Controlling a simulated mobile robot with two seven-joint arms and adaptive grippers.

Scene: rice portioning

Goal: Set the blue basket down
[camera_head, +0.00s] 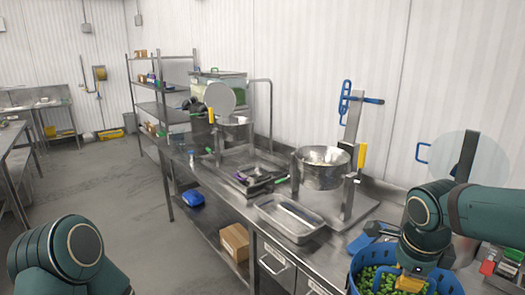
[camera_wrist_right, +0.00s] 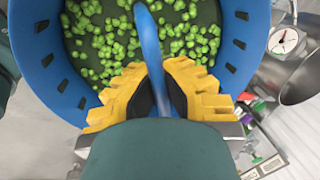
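The blue basket (camera_head: 446,285) is at the bottom right of the head view, cut off by the lower edge, and holds many small green pieces. My right gripper (camera_head: 411,284) is above it. In the right wrist view, the yellow fingers of my right gripper (camera_wrist_right: 158,82) are shut on the blue handle (camera_wrist_right: 150,45), with the basket's slotted wall (camera_wrist_right: 35,50) curving around the green pieces. The basket's underside is hidden, so I cannot tell whether it touches the counter. My left arm shows at the bottom left of the head view; its gripper is out of frame.
The steel counter (camera_head: 222,186) runs along the wall. A shallow metal tray (camera_head: 287,219) and a metal bowl on a stand (camera_head: 322,173) occupy it left of the basket. Blue items (camera_head: 366,240) lie just behind the basket. A round dial (camera_wrist_right: 284,40) shows in the wrist view.

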